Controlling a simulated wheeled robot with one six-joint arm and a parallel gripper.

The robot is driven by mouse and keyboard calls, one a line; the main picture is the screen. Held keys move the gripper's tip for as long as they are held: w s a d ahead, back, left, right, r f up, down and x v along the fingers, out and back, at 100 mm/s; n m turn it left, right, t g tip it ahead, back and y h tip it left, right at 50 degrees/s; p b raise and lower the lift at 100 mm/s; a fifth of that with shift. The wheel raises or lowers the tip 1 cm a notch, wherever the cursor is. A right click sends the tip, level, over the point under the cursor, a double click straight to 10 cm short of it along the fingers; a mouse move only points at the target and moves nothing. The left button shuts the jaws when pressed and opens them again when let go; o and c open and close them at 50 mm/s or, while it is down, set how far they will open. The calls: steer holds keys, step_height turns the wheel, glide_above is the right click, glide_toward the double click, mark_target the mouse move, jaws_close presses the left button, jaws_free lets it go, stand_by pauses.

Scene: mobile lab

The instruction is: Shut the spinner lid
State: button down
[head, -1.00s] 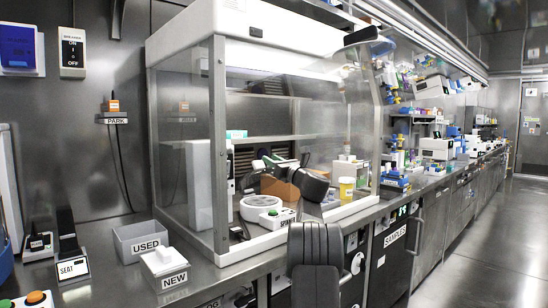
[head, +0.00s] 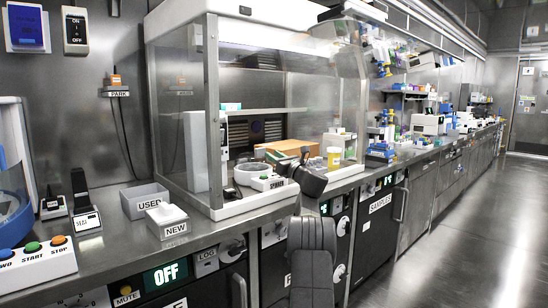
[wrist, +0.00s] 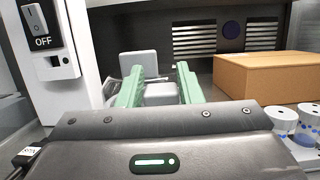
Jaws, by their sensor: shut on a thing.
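The white spinner (head: 252,174), with a round top and a green button on its labelled front, stands inside the clear-walled cabinet in the head view. My gripper (wrist: 157,85) shows two pale green fingers in the wrist view, shut on a pale grey piece between them. That piece seems to be part of the spinner lid (wrist: 160,91), but most of it is hidden. A light grey plate (wrist: 137,63) stands just beyond the fingertips.
A brown box (wrist: 262,75) lies right of my fingers, with white blue-dotted tubs (wrist: 285,118) nearer. A switch box marked OFF (wrist: 45,28) stands at left. A yellow-labelled pot (head: 333,158) is inside the cabinet. USED (head: 146,200) and NEW (head: 166,217) boxes sit outside.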

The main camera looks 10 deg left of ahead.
steer(key=shift+d+f, duration=0.15)
steer(key=shift+f, duration=0.2)
steer(key=c, duration=1.2)
jaws_free()
steer(key=shift+d+r, duration=0.1)
steer(key=shift+c, duration=0.2)
steer(key=shift+o, duration=1.2)
steer(key=shift+d, duration=0.1)
steer(key=shift+s+r, duration=0.1)
steer(key=v, duration=1.3)
steer(key=shift+s+d, duration=0.2)
steer(key=shift+s, duration=0.1)
steer(key=shift+a, duration=0.1)
steer(key=x, duration=1.4)
